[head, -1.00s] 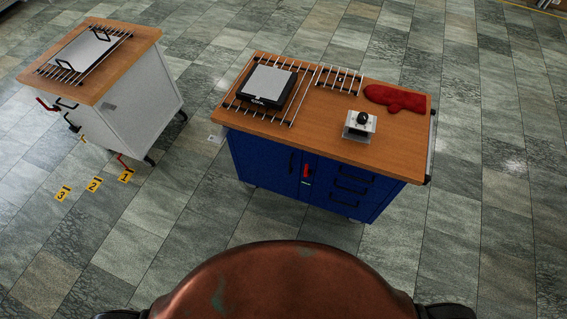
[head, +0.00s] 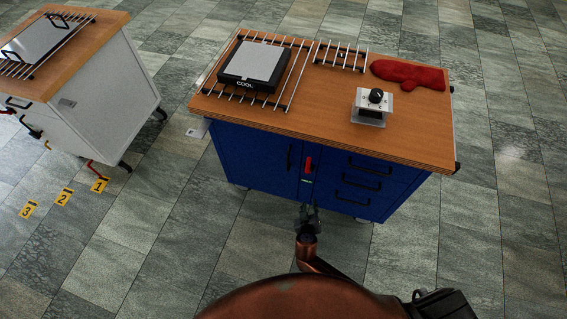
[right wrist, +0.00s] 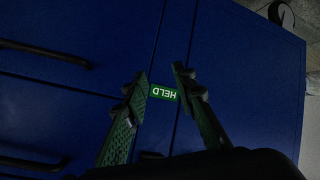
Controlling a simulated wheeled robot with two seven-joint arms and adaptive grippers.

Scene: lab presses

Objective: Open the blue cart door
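The blue cart (head: 250,160) stands ahead with its door (head: 245,155) shut on the left of its front. The door has a black upright handle (head: 290,157). A red latch (head: 308,165) sits between door and drawers, above a small green label (head: 306,181). My right gripper (head: 308,207) is just in front of the cart, below the label. In the right wrist view its fingers (right wrist: 160,75) are apart and empty, and the label (right wrist: 163,93), reading HELD upside down, shows between them. The latch and door handle cannot be made out there. My left gripper is out of view.
Drawers with black handles (head: 358,182) fill the cart's right front. On its wooden top are a black device (head: 250,82), a small rack (head: 340,58), a knobbed box (head: 372,105) and a red mitt (head: 410,73).

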